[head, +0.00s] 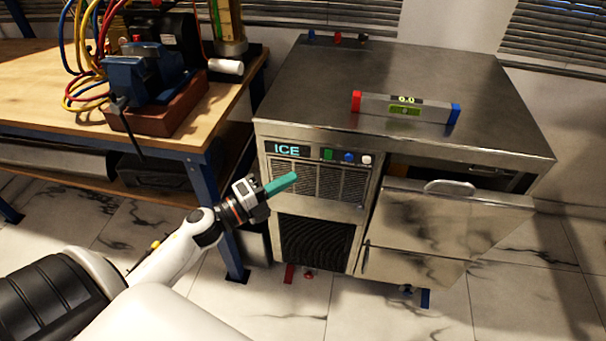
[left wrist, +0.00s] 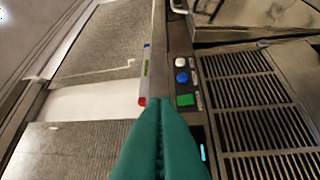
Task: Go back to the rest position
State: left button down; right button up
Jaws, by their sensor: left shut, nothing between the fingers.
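My left gripper (head: 281,184) has green fingers pressed together with nothing between them. It is in front of the ice machine's (head: 400,141) vent panel, below and left of the buttons in the head view. In the left wrist view the shut green fingers (left wrist: 160,110) point toward the front edge, beside the green button (left wrist: 186,100), blue button (left wrist: 182,78) and white button (left wrist: 180,62). I cannot tell whether the fingertips touch anything. My right gripper does not show in either view.
A digital level (head: 405,108) with red and blue ends lies on the metal top. A drawer (head: 440,215) sticks out at the front right. A wooden workbench (head: 40,120) with a blue vise (head: 135,78) and hoses stands at the left. Tiled floor shows in front.

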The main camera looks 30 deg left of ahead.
pick_arm(q)
jog(key=shift+s+a+r, duration=0.1)
jog(key=shift+s+a, duration=0.3)
jog(key=shift+s, duration=0.4)
